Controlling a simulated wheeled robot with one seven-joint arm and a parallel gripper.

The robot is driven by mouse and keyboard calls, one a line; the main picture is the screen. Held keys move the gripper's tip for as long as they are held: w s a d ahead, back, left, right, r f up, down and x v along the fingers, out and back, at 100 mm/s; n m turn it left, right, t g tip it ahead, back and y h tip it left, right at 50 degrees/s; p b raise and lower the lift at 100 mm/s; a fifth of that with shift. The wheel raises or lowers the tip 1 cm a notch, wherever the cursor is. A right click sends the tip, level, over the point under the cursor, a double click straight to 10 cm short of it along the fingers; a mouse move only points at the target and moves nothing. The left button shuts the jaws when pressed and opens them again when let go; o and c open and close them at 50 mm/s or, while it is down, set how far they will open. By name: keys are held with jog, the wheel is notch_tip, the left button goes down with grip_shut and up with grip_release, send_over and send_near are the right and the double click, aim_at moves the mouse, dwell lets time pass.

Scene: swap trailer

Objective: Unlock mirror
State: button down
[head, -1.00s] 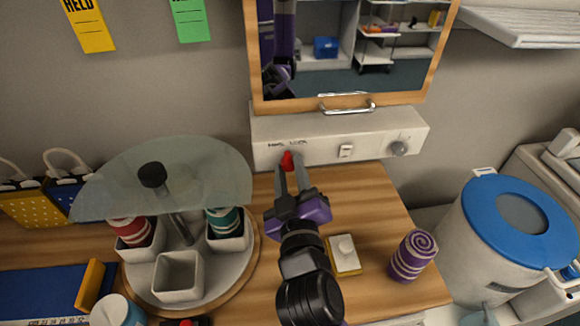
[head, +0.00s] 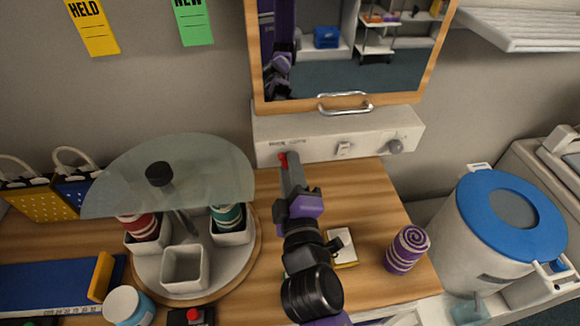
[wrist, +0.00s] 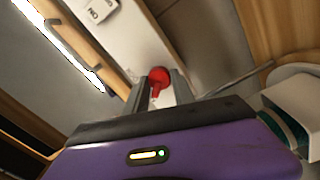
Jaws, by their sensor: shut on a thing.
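The mirror (head: 350,60) has a wooden frame and a metal handle (head: 345,104) at its bottom edge. Below it is a pale control box (head: 310,133) with small lettering, a switch and a grey knob. A red knob (head: 283,159) sits on the left of the box's front. My gripper (head: 288,163) reaches up to it, fingers shut on the red knob. In the wrist view the red knob (wrist: 157,80) is between the two fingertips (wrist: 160,88), with its pointed part toward the palm. The lettering is too small to read clearly.
A round carousel (head: 215,275) with a glass top (head: 175,180) and white cups stands left of my arm. A blue-lidded bin (head: 510,215) stands beyond.

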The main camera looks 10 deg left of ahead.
dwell(0.3)
jog(key=c, duration=1.1)
grip_release()
jog(key=shift+o, duration=0.2)
jog(key=shift+s, duration=0.1)
jog(key=b+v, duration=0.1)
jog(key=v, duration=0.6)
jog(key=shift+s, duration=0.35)
